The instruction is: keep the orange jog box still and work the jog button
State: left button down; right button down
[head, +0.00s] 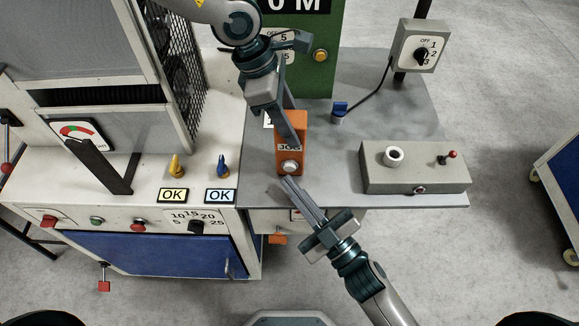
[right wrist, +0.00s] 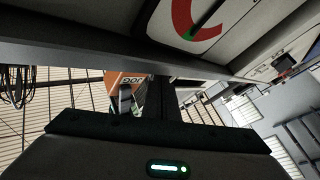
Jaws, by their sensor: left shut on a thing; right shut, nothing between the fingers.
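The orange jog box (head: 279,150) stands at the front edge of the grey table, with a pale round jog button (head: 290,167) on its face below the "JOG" label. My left gripper (head: 291,127) reaches down from above and is shut on the upper part of the box, hiding some of it. My right gripper (head: 285,183) is shut and empty, its fingertips just below the button; I cannot tell whether they touch it. In the right wrist view, part of the jog box (right wrist: 113,77) shows beyond the gripper, partly hidden.
A grey control box (head: 415,180) with a white ring and a red-tipped lever stands to the right. A blue knob (head: 340,108) with a cable is behind it. Yellow (head: 177,166) and blue (head: 223,166) levers are on the machine at left. A green panel (head: 318,70) rises behind.

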jog(key=shift+w, duration=0.15)
jog(key=shift+w, duration=0.25)
jog(key=shift+w+d, duration=0.1)
jog(key=shift+w, duration=0.5)
dwell(1.2)
jog(key=shift+s, duration=1.05)
jog(key=shift+s, duration=0.1)
jog(key=shift+s+a, duration=0.2)
jog(key=shift+s, duration=2.2)
dwell(0.6)
pick_arm(q)
jog(key=shift+c, duration=2.4)
grip_release()
